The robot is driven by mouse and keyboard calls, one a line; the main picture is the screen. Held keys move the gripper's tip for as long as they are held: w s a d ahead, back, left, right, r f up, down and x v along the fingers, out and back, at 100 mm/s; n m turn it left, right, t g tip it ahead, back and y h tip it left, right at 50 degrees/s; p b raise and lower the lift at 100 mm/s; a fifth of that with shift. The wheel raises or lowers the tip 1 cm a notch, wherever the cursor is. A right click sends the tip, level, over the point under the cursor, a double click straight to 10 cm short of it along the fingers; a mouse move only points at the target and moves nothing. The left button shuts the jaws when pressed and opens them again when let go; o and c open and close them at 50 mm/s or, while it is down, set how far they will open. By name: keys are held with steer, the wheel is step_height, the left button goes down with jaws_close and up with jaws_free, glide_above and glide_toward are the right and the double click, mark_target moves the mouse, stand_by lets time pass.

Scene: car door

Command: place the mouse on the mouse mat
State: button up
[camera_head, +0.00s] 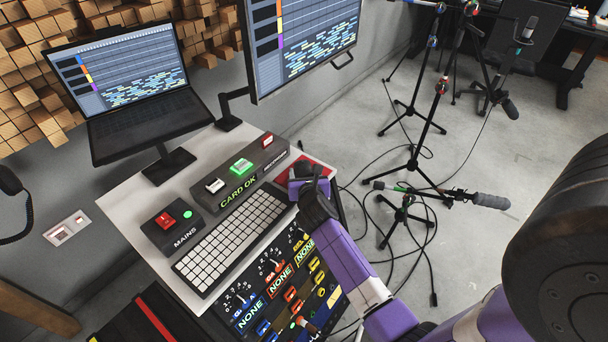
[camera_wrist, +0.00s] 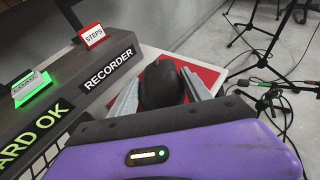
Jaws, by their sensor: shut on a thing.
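The mouse (camera_wrist: 162,84) is dark and rounded, and it sits between the two grey fingers of my gripper (camera_wrist: 166,94) in the wrist view. The mouse mat (camera_wrist: 208,76) is red and lies under and around the mouse in that view; I cannot tell if the mouse touches it. In the head view the mat (camera_head: 284,173) shows as a red patch at the desk's right corner, largely covered by my gripper (camera_head: 306,172). The mouse is mostly hidden there by my gripper.
Microphone stands (camera_head: 412,165) and cables are on the floor at right.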

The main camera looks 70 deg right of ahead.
steer(key=o, duration=1.4)
steer(key=shift+o, duration=0.2)
